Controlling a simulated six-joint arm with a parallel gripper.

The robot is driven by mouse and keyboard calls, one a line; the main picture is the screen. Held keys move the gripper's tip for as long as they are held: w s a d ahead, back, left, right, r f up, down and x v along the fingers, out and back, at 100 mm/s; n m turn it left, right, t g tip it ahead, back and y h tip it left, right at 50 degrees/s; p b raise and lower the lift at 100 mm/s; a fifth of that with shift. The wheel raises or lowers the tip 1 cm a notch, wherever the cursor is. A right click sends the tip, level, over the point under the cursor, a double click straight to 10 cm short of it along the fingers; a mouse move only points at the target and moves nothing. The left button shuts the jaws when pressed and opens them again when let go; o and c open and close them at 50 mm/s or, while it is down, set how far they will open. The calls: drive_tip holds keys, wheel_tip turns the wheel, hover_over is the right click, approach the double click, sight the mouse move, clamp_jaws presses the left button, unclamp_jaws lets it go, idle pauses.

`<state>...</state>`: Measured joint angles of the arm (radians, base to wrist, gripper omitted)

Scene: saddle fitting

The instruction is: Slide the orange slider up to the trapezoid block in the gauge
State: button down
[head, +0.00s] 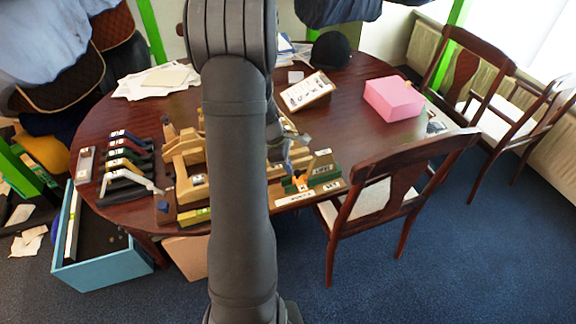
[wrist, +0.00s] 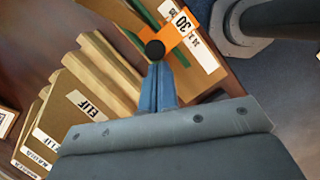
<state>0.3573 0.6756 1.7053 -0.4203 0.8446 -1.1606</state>
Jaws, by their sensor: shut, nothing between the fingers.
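The orange slider (wrist: 181,33) crosses the wooden gauge (wrist: 207,59) in the wrist view and carries a round black knob (wrist: 154,49). In the head view the slider (head: 301,184) shows small, near the gauge's front side, right of my arm. In the head view my arm hides part of the gauge area.
Wooden blocks with white labels (wrist: 91,105) stand left of my fingers in the wrist view. In the head view, wooden stands (head: 187,160) and dark angled pieces (head: 125,160) fill the table's left.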

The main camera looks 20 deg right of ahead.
drive_tip(key=a, duration=0.1)
drive_tip(key=w+a, duration=0.1)
drive_tip(key=a, duration=0.1)
drive_tip(key=shift+w+r, duration=0.3)
drive_tip(key=v, duration=1)
drive_tip(key=shift+a, duration=0.25)
drive_tip(key=shift+w, duration=0.1)
drive_tip(key=x, duration=0.3)
drive_tip(key=d+x, duration=0.1)
drive_tip(key=x, duration=0.7)
drive_tip(key=shift+s+d+r, duration=0.25)
drive_tip(key=shift+s+r, duration=0.1)
drive_tip(key=shift+s, duration=0.05)
drive_tip(key=shift+s+d+f, duration=0.15)
drive_tip(key=shift+s+d, duration=0.2)
drive_tip(key=shift+d, duration=0.4)
drive_tip(key=c, duration=2.1)
unclamp_jaws()
